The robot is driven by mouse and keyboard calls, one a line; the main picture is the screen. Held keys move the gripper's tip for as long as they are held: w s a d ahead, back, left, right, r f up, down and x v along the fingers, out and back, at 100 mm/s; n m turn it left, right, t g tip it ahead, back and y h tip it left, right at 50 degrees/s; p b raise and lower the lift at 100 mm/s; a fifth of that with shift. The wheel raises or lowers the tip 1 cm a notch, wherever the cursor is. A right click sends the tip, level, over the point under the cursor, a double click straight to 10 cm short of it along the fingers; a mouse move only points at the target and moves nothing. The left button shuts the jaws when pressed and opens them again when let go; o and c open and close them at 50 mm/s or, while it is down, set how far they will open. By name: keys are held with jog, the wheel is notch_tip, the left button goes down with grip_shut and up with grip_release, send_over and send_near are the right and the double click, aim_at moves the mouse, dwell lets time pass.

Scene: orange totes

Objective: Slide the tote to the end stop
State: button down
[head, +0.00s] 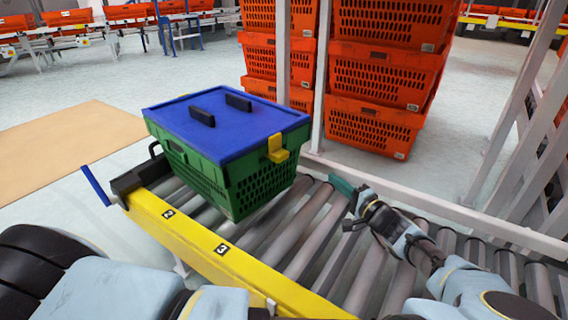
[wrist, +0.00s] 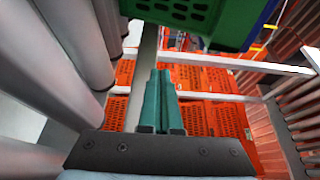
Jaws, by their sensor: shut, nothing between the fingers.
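The tote (head: 232,188) is green with a blue lid (head: 228,128), two black handles on the lid and a yellow latch. It sits on the roller conveyor, near its left end, where a black end stop (head: 140,176) stands close to it. Whether the two touch I cannot tell. My gripper (head: 340,186) is to the right of the tote, above the rollers and apart from it. In the wrist view the green fingers (wrist: 160,98) are together with nothing between them. The tote's underside corner (wrist: 190,14) shows at the top of that view.
A yellow side rail (head: 215,250) with number labels runs along the near side of the rollers (head: 305,235). A blue lever (head: 96,186) sticks out at the left end. Stacked orange totes (head: 378,80) and white posts stand behind the conveyor. The rollers between tote and gripper are clear.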

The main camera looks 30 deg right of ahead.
jog(key=w+b, duration=0.3)
jog(key=w, duration=0.1)
jog(key=shift+w+a+f, duration=0.1)
jog(key=shift+a+f, duration=0.15)
jog(key=shift+f, duration=0.1)
jog(key=shift+w+b, duration=0.4)
jog(key=shift+b, duration=0.1)
jog(key=w+b, duration=0.1)
jog(key=w, duration=0.4)
jog(key=shift+a+r, duration=0.1)
jog(key=shift+r, duration=0.05)
jog(key=shift+w+a+r+b, duration=0.1)
jog(key=shift+a+b, duration=0.35)
jog(key=shift+a, duration=0.7)
jog(key=shift+w+a, duration=0.2)
jog(key=shift+a, duration=0.55)
